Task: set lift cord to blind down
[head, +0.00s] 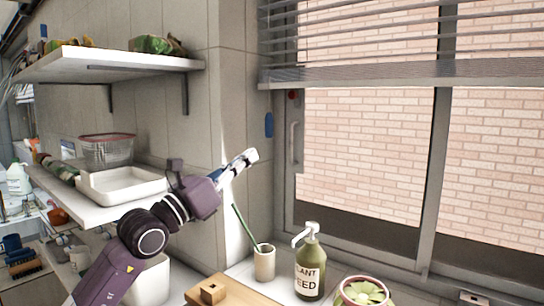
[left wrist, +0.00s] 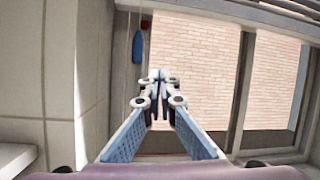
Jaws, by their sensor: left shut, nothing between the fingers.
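The venetian blind (head: 400,45) hangs over the top of the window, its bottom rail (head: 390,76) well above the sill. A blue tassel (head: 269,125) hangs beside the window frame, just under the blind's left end. In the left wrist view the blue tassel (left wrist: 137,48) hangs on a thin cord, with a small red piece (left wrist: 145,24) near it. My left gripper (head: 251,155) is shut and empty. It appears below and slightly left of the tassel in the head view, apart from it in the picture. The depth gap is unclear. My right gripper is out of view.
A wall shelf (head: 110,66) and a lower shelf with a white tray (head: 122,187) stand left of my arm. A pump bottle (head: 310,268), a cup with a green stick (head: 264,262) and a succulent pot (head: 362,291) stand along the sill below.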

